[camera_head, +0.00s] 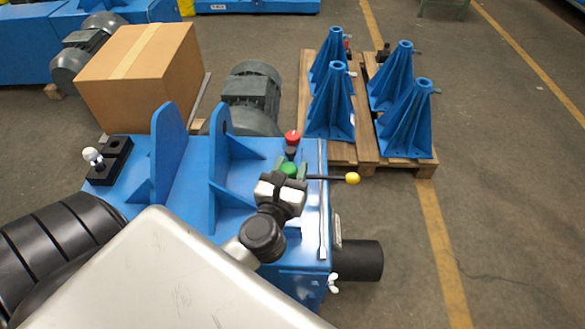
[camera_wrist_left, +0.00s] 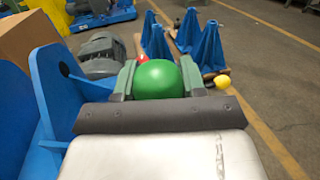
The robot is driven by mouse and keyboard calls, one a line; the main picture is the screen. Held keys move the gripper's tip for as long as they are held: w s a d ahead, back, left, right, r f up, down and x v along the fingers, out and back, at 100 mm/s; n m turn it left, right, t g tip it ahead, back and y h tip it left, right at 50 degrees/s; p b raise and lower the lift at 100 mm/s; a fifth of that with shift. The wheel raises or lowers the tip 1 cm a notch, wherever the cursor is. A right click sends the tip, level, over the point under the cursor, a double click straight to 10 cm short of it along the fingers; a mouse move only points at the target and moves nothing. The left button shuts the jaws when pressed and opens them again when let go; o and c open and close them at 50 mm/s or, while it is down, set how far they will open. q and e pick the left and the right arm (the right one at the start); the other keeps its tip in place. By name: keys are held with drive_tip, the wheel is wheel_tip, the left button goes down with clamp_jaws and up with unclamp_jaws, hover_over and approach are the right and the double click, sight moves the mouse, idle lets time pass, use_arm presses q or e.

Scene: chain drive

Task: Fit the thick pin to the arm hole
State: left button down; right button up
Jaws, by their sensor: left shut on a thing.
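My left gripper (camera_head: 290,170) is shut on a green ball knob (camera_head: 289,169), which also shows between the grey-green fingers in the left wrist view (camera_wrist_left: 158,79). Any shank below the knob is hidden, so I cannot tell its thickness. Two blue upright plates stand left of the gripper. The nearer plate (camera_head: 217,165) has a round hole near its top, also visible in the left wrist view (camera_wrist_left: 63,69); the farther-left plate (camera_head: 168,140) stands parallel. A white-knobbed pin (camera_head: 93,156) stands in a black block (camera_head: 118,160) with another open hole. My right gripper is not in view.
A rod with a yellow knob (camera_head: 352,178) sticks out right of the gripper. A red knob (camera_head: 293,137) stands just behind it. A cardboard box (camera_head: 150,75) and grey motor (camera_head: 250,95) are behind the blue machine. Blue stands (camera_head: 330,105) sit on pallets.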

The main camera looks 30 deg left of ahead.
use_arm(q)
drive_tip(key=shift+s+r, duration=0.1)
drive_tip(key=shift+s, duration=0.1)
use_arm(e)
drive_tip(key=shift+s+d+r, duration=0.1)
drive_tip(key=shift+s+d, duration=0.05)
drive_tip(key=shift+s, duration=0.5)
use_arm(q)
drive_tip(key=shift+f+b, duration=0.45)
drive_tip(key=shift+f, duration=0.3)
wheel_tip(320, 180, down, 4)
drive_tip(key=b, duration=0.3)
drive_tip(key=shift+f+b, duration=0.2)
drive_tip(key=shift+b, duration=0.2)
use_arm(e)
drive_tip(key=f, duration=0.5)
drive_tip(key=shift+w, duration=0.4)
use_arm(q)
drive_tip(key=shift+p, duration=0.4)
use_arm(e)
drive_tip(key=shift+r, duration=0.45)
use_arm(q)
drive_tip(key=shift+f+b, duration=1)
drive_tip(key=shift+f, duration=0.15)
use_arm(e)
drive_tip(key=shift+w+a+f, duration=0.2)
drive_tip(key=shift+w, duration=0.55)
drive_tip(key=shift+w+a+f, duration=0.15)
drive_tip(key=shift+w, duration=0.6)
